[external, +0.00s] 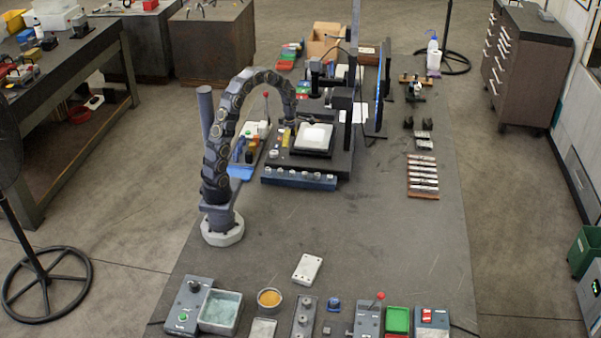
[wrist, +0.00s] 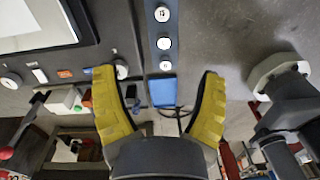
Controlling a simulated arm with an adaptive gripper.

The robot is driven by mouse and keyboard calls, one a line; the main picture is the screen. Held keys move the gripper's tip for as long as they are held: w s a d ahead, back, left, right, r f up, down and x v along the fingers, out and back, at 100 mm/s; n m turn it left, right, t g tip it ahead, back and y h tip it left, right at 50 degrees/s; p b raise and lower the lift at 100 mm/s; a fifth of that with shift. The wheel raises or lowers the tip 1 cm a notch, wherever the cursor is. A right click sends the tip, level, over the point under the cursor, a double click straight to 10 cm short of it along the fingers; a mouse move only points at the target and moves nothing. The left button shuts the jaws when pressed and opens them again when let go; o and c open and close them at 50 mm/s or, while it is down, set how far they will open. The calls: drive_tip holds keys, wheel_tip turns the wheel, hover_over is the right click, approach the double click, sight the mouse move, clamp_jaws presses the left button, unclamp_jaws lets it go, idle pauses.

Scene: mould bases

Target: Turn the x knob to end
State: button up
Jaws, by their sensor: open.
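A dark measuring stage with a pale square plate (external: 314,137) stands mid-table in the external view. My gripper (external: 286,139) is at the stage's left side, its yellow fingers partly visible. In the wrist view the two yellow fingers of my gripper (wrist: 160,88) are spread apart with nothing between them. A round pale knob (wrist: 121,70) on the stage side shows just beside the left finger, partly covered by it. Another pale knob (wrist: 10,81) is at the far left. I cannot read any label, so which one is the x knob cannot be told.
A blue-grey strip with several round knobs (external: 298,179) runs along the stage's front; it also shows in the wrist view (wrist: 164,43). A dark post (external: 343,120) rises at the stage's right. A blue block (external: 240,172) lies left of it. The table centre in front is mostly clear.

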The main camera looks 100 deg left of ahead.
sight(274, 152)
drive_tip(key=s+a+f+n, duration=0.2)
drive_tip(key=s+a+n, duration=0.1)
drive_tip(key=s+a+f+n, duration=0.2)
drive_tip(key=s+a, duration=0.1)
drive_tip(key=s+a+f+n, duration=0.2)
drive_tip(key=a+n, duration=0.1)
drive_tip(key=shift+s+f+n, duration=0.1)
drive_tip(key=shift+s+n, duration=0.2)
drive_tip(key=shift+s, duration=0.1)
drive_tip(key=shift+s+a+f, duration=0.15)
drive_tip(key=shift+f, duration=0.05)
wheel_tip(274, 152, down, 8)
drive_tip(key=shift+r, duration=0.25)
drive_tip(key=c, duration=1.1)
